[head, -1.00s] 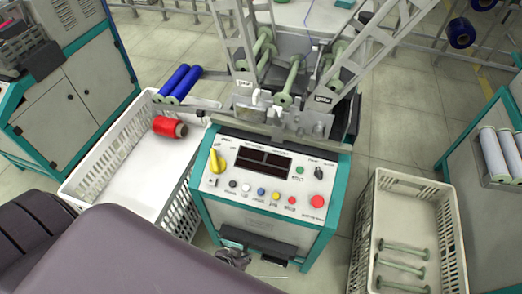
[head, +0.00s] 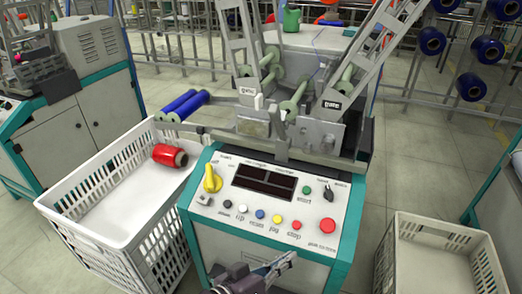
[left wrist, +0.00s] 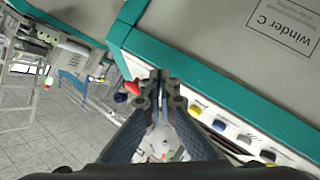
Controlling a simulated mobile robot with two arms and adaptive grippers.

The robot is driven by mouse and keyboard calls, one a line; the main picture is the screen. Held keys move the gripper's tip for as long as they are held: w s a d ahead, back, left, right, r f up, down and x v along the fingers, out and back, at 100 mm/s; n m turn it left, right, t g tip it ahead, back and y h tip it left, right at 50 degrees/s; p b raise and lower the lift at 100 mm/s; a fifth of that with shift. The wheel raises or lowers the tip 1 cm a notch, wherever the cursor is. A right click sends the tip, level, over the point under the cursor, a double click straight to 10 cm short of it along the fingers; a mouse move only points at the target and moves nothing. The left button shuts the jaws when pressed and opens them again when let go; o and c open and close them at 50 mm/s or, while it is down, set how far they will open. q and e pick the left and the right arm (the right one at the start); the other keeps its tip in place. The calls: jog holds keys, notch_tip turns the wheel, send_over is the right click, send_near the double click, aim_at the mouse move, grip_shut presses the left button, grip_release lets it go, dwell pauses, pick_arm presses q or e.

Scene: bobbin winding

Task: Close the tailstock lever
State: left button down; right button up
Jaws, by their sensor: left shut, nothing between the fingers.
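The winder (head: 270,215) stands in the middle of the head view, with its control panel facing me. Its bobbin spindle and clamp parts (head: 282,130) sit behind the panel; which of these small grey parts is the tailstock lever I cannot tell. My left gripper (head: 284,262) is in front of the panel's lower edge, low in the head view, clear of the spindle parts. In the left wrist view its fingers (left wrist: 158,78) are together and empty, beside the teal edge and the coloured buttons. My right gripper is not in view.
A white crate (head: 95,240) with a red spool (head: 170,155) stands left of the winder, with blue spools (head: 183,105) at its back. Another white crate (head: 440,225) stands at the right. Slanted grey frame arms (head: 370,50) rise over the winder. Floor shows between machines.

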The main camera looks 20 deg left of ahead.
aim_at(272, 117)
pick_arm(q)
jog(key=w+r+n+t+h, duration=0.1)
jog(key=w+r+n+t, duration=0.2)
jog(key=r, duration=0.3)
jog(key=a+r+n+t+y, duration=0.7)
jog(key=a+r+n+t, duration=0.2)
jog(key=n, duration=0.4)
jog(key=shift+w+a+r, duration=0.25)
jog(key=shift+a+r, duration=0.45)
jog(key=shift+r, duration=0.25)
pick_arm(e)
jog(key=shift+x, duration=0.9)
pick_arm(q)
jog(key=shift+w+r, duration=0.1)
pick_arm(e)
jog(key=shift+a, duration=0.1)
pick_arm(q)
jog(key=p+x, duration=0.1)
jog(key=x, duration=1.2)
jog(key=shift+w+r+p, duration=0.2)
jog(key=shift+r+p, duration=0.2)
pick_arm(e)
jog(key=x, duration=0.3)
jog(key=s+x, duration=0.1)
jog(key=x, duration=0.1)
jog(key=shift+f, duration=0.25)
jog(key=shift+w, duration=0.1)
